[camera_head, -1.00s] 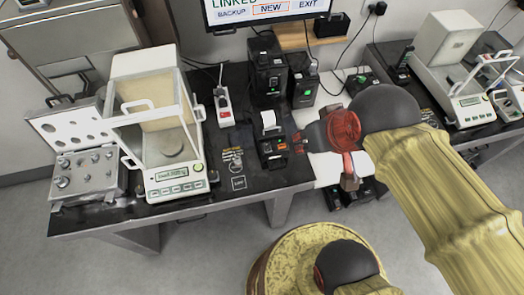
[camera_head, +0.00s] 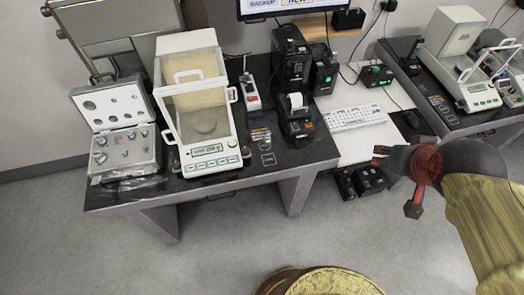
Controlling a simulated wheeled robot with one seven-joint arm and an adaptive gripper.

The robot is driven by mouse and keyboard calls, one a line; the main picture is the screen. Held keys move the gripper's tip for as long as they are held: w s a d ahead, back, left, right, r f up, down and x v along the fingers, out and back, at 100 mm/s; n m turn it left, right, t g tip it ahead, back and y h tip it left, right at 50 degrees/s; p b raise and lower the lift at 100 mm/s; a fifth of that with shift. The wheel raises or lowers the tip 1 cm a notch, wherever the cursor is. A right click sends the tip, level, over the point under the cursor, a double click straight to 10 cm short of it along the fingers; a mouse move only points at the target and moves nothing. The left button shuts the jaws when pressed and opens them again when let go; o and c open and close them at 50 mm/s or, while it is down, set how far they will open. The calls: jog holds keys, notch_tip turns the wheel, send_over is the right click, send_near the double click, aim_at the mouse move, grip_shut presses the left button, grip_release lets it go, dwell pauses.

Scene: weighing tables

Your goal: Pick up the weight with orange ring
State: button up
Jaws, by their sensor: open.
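An open metal weight case (camera_head: 97,172) stands at the left end of the dark table, with its lid raised at the back. Several silver weights (camera_head: 128,153) of different sizes sit in its tray. They are too small for me to make out an orange ring on any of them. My gripper (camera_head: 396,184) is open and empty. It is at the right, in front of the table, far from the case, with the balance and printer lying between them across the picture.
A glass-sided balance (camera_head: 208,166) stands right of the case. A power strip (camera_head: 250,91), a small printer (camera_head: 297,127) and black boxes follow. A keyboard (camera_head: 355,117) lies on a white desk, with another balance (camera_head: 480,97) beyond. Floor in front is mostly free.

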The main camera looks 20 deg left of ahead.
aim_at(269, 139)
jog(key=w+a+f+n+t+y+b, duration=0.3)
jog(key=w+a+f+n, duration=0.1)
jog(key=w+a+f, duration=1.2)
jog(key=a+f+n+y+b, duration=0.1)
jog(key=a+f+y, duration=0.1)
jog(key=a+f, duration=0.3)
jog(key=a+f+n+y+b, duration=0.1)
jog(key=a+f+y, duration=0.1)
jog(key=a+f, duration=0.2)
jog(key=a+f+n+y, duration=0.1)
jog(key=a+f+y, duration=0.1)
jog(key=a+f, duration=0.3)
jog(key=shift+s+a+f+n+b, duration=0.15)
jog(key=shift+s+f+n+b, duration=0.05)
jog(key=shift+f, duration=0.15)
jog(key=shift+s+a+f+n+b, duration=0.15)
jog(key=shift+f+n+b, duration=0.05)
jog(key=shift+f, duration=0.15)
jog(key=shift+a+f+g, duration=0.25)
jog(key=shift+a+g, duration=0.05)
jog(key=shift+b+x, duration=1.4)
jog(key=shift+x, duration=2.2)
jog(key=shift+w+d, duration=0.15)
jog(key=shift+w, duration=0.05)
jog(key=shift+c, duration=0.7)
grip_shut()
